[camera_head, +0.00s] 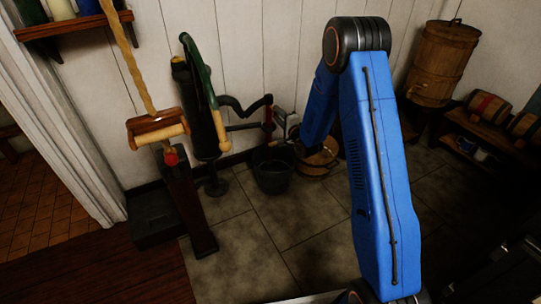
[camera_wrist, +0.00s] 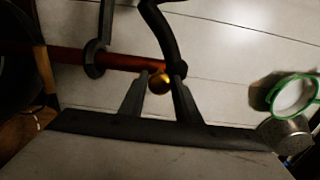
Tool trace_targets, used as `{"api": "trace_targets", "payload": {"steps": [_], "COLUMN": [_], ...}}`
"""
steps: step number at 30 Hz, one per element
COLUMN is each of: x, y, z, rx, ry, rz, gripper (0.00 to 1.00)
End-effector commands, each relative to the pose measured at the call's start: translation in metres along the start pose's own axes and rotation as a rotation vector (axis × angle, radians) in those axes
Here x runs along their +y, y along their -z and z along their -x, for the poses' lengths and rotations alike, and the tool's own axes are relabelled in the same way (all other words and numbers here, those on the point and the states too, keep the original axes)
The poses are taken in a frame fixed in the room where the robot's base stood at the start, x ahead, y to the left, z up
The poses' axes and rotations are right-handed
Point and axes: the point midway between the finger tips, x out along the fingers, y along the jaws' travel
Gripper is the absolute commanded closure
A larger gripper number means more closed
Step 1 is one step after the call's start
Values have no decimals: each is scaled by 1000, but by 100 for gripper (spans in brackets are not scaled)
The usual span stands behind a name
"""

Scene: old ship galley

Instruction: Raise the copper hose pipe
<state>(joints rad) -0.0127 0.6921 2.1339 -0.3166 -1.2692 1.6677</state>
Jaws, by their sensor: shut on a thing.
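A reddish copper-coloured pipe (camera_wrist: 130,61) runs across the wrist view from the left and ends in a dark part. A shiny round gold-copper end (camera_wrist: 160,83) sits just below it, between the fingertips of my gripper (camera_wrist: 160,86). My gripper is shut on this copper end. In the head view my gripper (camera_head: 285,124) is small and partly hidden by my blue arm, beside the short red part (camera_head: 268,117) of the pump's piping. A black curved hose (camera_wrist: 163,30) comes down to the pipe's end. How the copper end joins the pipe is unclear.
A dark green hand pump (camera_head: 205,100) and a wooden-handled lever (camera_head: 158,130) stand left by the wall. A dark bucket (camera_head: 272,172) is on the tiles below. A wooden barrel (camera_head: 440,62) and a low shelf (camera_head: 480,147) stand right. The middle floor is clear.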

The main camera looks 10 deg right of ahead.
Motion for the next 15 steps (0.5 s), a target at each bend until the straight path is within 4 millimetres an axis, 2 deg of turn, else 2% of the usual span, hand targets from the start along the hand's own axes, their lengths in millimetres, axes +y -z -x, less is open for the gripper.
{"api": "trace_targets", "payload": {"steps": [1, 15], "x": [-12, -87], "y": [0, 1], "z": [0, 0], "rx": [0, 1], "ry": [6, 7], "rz": [1, 2], "gripper": [90, 90]}}
